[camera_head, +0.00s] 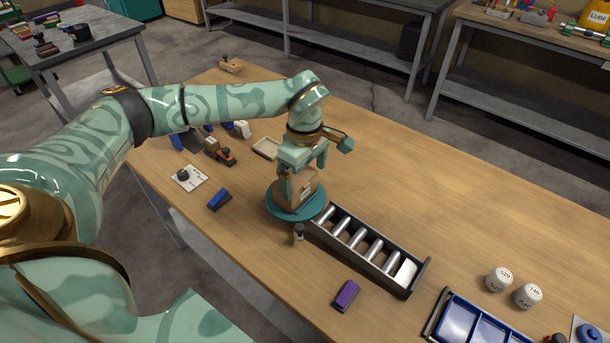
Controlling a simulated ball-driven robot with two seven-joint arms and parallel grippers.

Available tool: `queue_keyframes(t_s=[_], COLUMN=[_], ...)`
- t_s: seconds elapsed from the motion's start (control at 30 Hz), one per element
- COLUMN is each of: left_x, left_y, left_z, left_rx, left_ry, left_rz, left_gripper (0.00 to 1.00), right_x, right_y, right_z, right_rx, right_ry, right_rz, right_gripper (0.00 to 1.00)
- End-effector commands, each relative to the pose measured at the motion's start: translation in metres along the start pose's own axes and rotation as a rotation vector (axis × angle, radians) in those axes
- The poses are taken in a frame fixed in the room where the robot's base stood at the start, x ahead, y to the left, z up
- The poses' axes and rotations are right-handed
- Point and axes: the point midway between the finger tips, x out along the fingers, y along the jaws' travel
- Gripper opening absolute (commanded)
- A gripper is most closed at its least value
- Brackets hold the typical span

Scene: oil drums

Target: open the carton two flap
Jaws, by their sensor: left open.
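A small brown carton (302,195) stands on a round teal turntable (273,208) on the wooden table. A pale label shows on its side. My left gripper (303,166) points down right over the carton, with its fingers apart at the carton's top. The gripper hides much of the top, so I cannot tell how the flaps stand or whether a finger touches one. My right gripper does not show.
A black rack (368,249) with several metal rollers lies right of the turntable. A purple block (346,294), a blue block (219,199) and a blue tray (470,325) are nearby. Two white jars (499,280) stand at right. The table's right back is clear.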

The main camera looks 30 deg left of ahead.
Motion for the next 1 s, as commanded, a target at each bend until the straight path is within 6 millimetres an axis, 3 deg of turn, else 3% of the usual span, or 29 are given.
queue_keyframes(t_s=[0.3,0.43,0.77,1.0], left_x=[0.0033,0.0032,0.0014,-0.0056], left_y=[0.0003,0.0002,0.0002,0.0002], left_z=[0.0002,0.0002,-0.0013,-0.0063], left_rx=[0.001,0.001,0.0,-0.003], left_ry=[0.0,0.0,-0.026,-0.145], left_rz=[0.001,0.001,0.002,0.001], left_gripper=[1.0,0.67,0.67,0.67], right_x=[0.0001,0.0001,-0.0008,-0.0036], right_y=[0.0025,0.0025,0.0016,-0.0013], right_z=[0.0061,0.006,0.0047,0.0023], right_rx=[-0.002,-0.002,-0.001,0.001], right_ry=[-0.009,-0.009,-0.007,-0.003], right_rz=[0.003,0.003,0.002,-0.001], right_gripper=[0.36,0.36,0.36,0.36])
